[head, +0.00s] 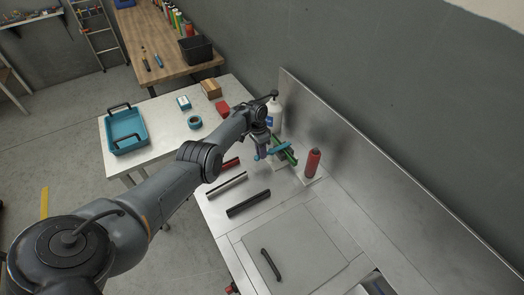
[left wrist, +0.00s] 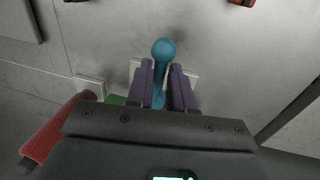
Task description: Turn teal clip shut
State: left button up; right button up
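The teal clip (head: 279,149) shows at the far side of the metal bench, by a green bar. In the left wrist view its lever (left wrist: 164,50) has a round knob and points up the picture, past the fingertips. My left gripper (head: 261,146) reaches it from the left. In the left wrist view the two purple fingers (left wrist: 163,80) stand on either side of the lever's stem, with no clear gap, and look shut on it. The clip's base is hidden behind the gripper. My right gripper is in neither view.
A metal backboard (head: 380,185) rises behind. Dark bars (head: 248,203) lie on the bench. A teal tray (head: 126,130) sits on the left table.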

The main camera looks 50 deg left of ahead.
pick_arm(q)
jog(key=o, duration=0.3)
jog(key=shift+s+f, duration=0.1)
jog(key=shift+s, duration=0.15)
jog(key=shift+w, duration=0.15)
notch_tip(320, 180, up, 11)
jog(key=a+p, duration=0.2)
jog(key=p, duration=0.1)
jog(key=shift+a+f, duration=0.15)
jog(key=shift+f, duration=0.1)
